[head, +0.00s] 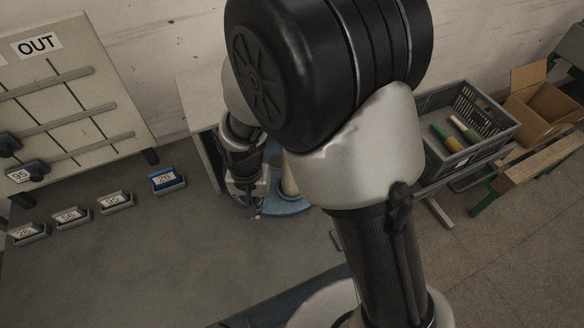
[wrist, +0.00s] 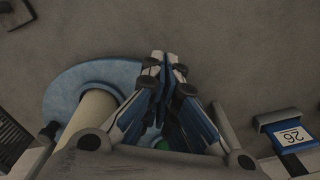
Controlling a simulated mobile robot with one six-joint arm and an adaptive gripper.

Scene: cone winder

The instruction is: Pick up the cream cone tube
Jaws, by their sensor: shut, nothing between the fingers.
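A cream cone tube (head: 289,180) stands on a round blue base (head: 294,208), partly hidden behind my arm in the head view. In the wrist view the tube (wrist: 86,116) shows at the lower left on the blue base (wrist: 62,92), its near end cut off by my gripper body. My gripper (head: 256,213) is beside the tube, on its left in the head view. In the wrist view my gripper (wrist: 164,60) has its fingertips together, with nothing held. The tube lies outside the fingers, to their left. A small green patch shows behind the fingers, mostly hidden.
A blue labelled block (head: 167,181) and several grey labelled ones (head: 115,202) sit on the grey surface at left, before an OUT board (head: 68,85). A grey crate (head: 490,143) with green and yellow tubes and a cardboard box (head: 541,104) stand at right. The front left surface is clear.

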